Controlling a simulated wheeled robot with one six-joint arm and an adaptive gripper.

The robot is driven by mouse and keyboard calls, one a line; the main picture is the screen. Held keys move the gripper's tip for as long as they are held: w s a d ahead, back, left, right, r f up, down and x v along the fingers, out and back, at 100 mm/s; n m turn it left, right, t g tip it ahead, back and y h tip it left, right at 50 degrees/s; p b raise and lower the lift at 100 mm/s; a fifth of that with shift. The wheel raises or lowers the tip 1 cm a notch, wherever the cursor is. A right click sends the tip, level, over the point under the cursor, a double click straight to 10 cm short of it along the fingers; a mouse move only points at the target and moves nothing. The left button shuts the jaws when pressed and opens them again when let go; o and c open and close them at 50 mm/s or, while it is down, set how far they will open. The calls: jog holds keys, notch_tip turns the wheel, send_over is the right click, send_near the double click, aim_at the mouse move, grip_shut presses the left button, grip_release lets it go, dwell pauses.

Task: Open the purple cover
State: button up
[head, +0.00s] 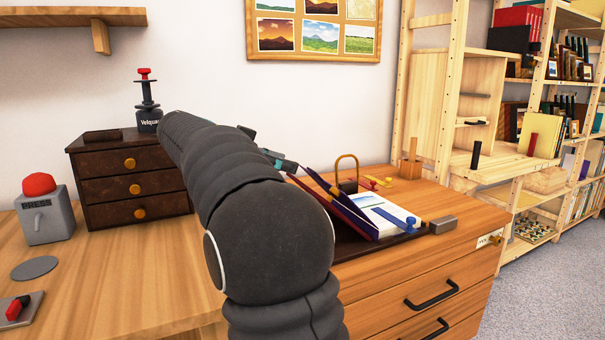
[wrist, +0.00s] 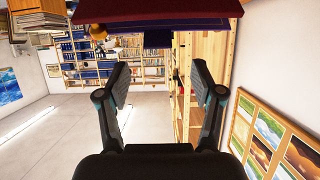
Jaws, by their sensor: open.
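The purple cover (head: 343,212) stands tilted up on the wooden desk top in the head view, with a white page (head: 385,213) carrying a landscape picture and a blue strip to its right. In the wrist view, a purple and dark red panel (wrist: 165,23), which looks like the cover, crosses the top edge. My gripper (wrist: 161,78) is open, with nothing between its fingers. In the head view, my gripper is mostly hidden behind my arm, with a part of it showing close to the cover's upper left edge. I cannot tell whether they touch.
A dark drawer box (head: 130,180) with a black stamp-like object (head: 147,105) on top stands at the left. A grey device with a red button (head: 42,205) is at the far left. A brass-coloured arch (head: 346,168) stands behind the cover. A grey block (head: 443,225) lies right.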

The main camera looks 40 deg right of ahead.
jog(key=x, duration=0.7)
jog(key=shift+d+f, duration=0.2)
jog(key=shift+d, duration=0.15)
grip_shut()
